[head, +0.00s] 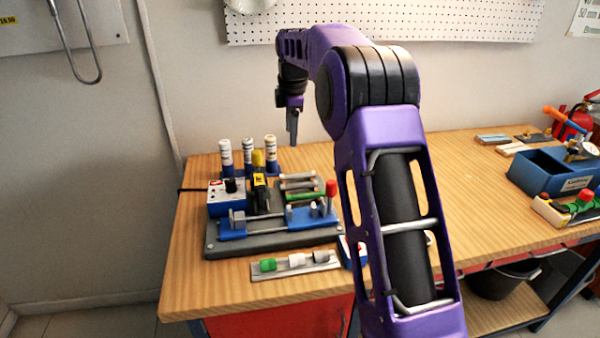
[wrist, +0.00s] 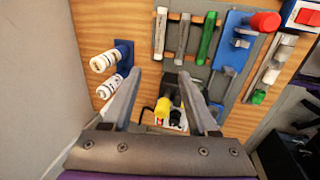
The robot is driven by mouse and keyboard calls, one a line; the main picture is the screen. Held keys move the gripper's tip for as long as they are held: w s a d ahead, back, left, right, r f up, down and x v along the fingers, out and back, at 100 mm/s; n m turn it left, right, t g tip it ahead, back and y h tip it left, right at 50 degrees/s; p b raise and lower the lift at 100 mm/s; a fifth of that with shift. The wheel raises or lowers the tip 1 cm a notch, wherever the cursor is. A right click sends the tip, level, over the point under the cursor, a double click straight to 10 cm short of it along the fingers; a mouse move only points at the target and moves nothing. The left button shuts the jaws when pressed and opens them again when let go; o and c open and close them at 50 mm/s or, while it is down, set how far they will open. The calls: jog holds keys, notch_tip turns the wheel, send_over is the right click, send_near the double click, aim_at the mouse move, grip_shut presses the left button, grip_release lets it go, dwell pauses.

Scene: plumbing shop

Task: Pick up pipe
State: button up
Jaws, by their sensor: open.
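Several short pipes lie side by side on a grey rack on the workbench: two grey pipes (head: 298,177) and a green pipe (head: 305,195). In the wrist view a pale grey pipe (wrist: 160,32), a darker grey pipe (wrist: 183,38) and the green pipe (wrist: 207,38) show near the top. I cannot tell which one the task means. My gripper (head: 293,128) hangs above the bench, pointing down, over the rack area. In the wrist view its fingers (wrist: 160,76) are apart with nothing held between them, and the pipes lie beyond the fingertips.
White-capped bottles (head: 248,152) stand behind the fixture. A yellow-topped tool (head: 258,163), a blue control box (head: 227,196) and a blue vise (head: 260,226) crowd around the rack. A strip with fittings (head: 295,264) lies in front. The bench right of my arm (head: 460,180) is largely clear.

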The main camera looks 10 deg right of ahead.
aim_at(290, 175)
jog(key=x, duration=1.5)
jog(key=shift+w+a+f, duration=0.1)
jog(key=shift+w+f, duration=0.05)
jog(key=shift+f, duration=0.2)
grip_shut()
